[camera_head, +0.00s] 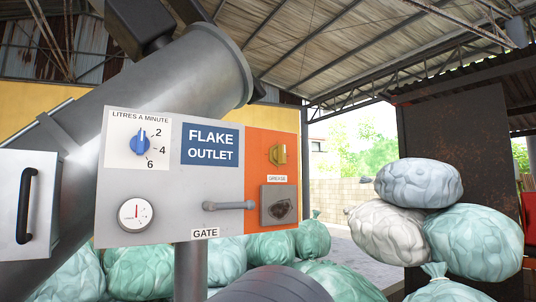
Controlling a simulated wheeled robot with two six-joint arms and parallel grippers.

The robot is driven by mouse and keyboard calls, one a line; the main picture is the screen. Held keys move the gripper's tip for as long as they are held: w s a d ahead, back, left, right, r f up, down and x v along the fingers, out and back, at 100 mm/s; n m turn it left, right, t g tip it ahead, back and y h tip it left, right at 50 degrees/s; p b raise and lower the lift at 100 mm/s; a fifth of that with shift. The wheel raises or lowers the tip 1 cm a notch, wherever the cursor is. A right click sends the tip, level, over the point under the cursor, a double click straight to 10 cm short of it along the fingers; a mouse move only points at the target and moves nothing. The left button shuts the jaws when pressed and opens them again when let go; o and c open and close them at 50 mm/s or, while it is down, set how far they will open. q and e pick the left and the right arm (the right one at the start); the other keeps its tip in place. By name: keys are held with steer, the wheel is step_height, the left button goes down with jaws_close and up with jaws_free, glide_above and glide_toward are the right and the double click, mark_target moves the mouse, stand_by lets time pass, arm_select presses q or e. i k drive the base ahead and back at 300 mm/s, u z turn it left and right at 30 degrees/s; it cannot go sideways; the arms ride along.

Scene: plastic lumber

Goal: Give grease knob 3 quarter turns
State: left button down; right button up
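A yellow knob (278,154) sits on the orange right-hand part of the control panel (175,205). A small label (277,178) below it is hard to read but seems to name grease. The knob looks upright, with its grip edge roughly vertical. Nothing touches it. Neither of my grippers shows in this view.
The panel also carries a blue dial (140,142) marked 2, 4, 6, a round gauge (136,214), a grey gate handle (229,205) and a dark socket plate (279,206). A black-handled box (27,205) stands left. Filled sacks (474,241) lie behind and right.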

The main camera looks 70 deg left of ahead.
mark_target(277, 153)
steer(key=u, duration=0.9)
steer(key=i, duration=0.85)
steer(key=u, duration=0.9)
